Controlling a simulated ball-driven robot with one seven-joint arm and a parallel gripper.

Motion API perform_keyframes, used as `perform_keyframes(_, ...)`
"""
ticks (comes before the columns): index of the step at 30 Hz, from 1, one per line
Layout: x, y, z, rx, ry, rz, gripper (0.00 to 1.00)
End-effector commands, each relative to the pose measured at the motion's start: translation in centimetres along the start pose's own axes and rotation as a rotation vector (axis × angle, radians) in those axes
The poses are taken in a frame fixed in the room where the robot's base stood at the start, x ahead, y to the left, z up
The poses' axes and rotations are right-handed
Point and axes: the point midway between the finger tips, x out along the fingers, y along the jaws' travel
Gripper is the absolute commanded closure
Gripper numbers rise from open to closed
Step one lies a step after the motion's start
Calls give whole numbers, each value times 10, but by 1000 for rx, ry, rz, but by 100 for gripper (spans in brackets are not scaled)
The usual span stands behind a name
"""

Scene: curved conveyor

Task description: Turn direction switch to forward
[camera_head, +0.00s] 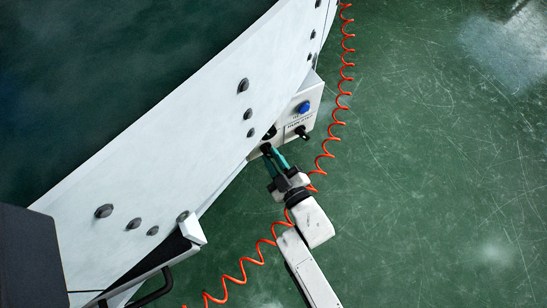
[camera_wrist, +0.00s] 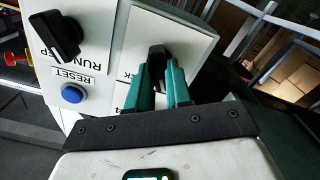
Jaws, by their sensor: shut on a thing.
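The direction switch is a black knob (camera_wrist: 157,56) on a white panel, seen upside down in the wrist view. My gripper (camera_wrist: 164,78) has teal fingers shut on this knob, one on each side. The label beside the knob is mostly hidden behind the fingers; only a few letters show. In the head view my gripper (camera_head: 270,152) reaches up to the lower edge of the white control box (camera_head: 313,100). There the fingertips and conveyor side hide most of the knob, and its exact angle cannot be told.
Beside it on the panel are a black run/stop switch (camera_wrist: 60,34) and a blue reset button (camera_wrist: 73,93). The white conveyor side wall (camera_head: 180,130) lies close left of my gripper. A coiled orange hose (camera_head: 325,160) runs past my arm. Green floor at right is clear.

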Motion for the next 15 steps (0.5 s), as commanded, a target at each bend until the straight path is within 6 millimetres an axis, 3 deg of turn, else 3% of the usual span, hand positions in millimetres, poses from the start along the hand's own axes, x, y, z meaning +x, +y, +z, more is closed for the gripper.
perform_keyframes(3,0,-1,0,-4,-1,-2,100)
perform_keyframes(4,0,-1,0,-4,-1,-2,78)
perform_keyframes(9,0,0,0,-2,-1,-1,62)
perform_keyframes(11,0,0,0,-2,0,-1,56)
perform_keyframes(15,0,0,0,-1,0,-1,55)
